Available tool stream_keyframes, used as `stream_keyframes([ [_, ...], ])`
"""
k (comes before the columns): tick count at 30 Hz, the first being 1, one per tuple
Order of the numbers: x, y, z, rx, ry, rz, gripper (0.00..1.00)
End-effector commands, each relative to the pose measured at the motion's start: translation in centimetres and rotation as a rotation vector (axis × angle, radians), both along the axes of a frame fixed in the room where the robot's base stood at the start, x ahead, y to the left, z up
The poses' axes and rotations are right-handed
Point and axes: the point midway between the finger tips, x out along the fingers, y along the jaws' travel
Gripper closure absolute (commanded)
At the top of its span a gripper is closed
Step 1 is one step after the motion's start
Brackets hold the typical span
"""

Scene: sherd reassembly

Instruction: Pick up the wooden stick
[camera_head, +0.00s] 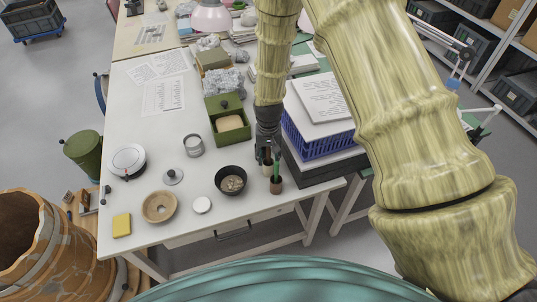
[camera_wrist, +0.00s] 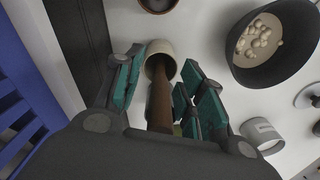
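The brown wooden stick (camera_wrist: 159,105) stands in a small cream cup (camera_wrist: 160,50) and reaches up toward my wrist camera. My gripper (camera_wrist: 162,85) is open, with its teal-padded fingers on either side of the stick and cup. A gap shows between the stick and the pads on both sides, and nothing is gripped. The stick's near end is partly hidden by my gripper's body. In the head view my gripper (camera_head: 266,150) points down over the table's right front part, largely covering the stick and its cup.
A brown cup with a green-topped item (camera_head: 276,184) stands just in front. A dark bowl of pale pieces (camera_head: 231,180) is close on the left. A blue basket (camera_head: 318,135) stands close on the right. A green box (camera_head: 229,120) lies behind left. Free table shows around the white lid (camera_head: 202,205).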

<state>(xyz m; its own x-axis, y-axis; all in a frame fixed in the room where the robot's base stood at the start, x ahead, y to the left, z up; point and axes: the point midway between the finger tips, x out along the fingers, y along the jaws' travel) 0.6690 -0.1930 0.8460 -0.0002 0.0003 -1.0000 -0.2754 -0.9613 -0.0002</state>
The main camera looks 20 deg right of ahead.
Motion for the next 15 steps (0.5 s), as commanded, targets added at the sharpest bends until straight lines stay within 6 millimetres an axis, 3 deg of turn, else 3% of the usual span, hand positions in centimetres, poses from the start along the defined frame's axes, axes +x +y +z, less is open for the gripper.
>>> stream_keyframes([
  [11,0.0,-0.01,-0.74,0.0,-0.001,0.0,0.61],
  [12,0.0,-0.01,-0.73,0.0,-0.001,0.0,0.62],
  [15,0.0,-0.01,-0.73,0.0,0.0,0.0,0.81],
])
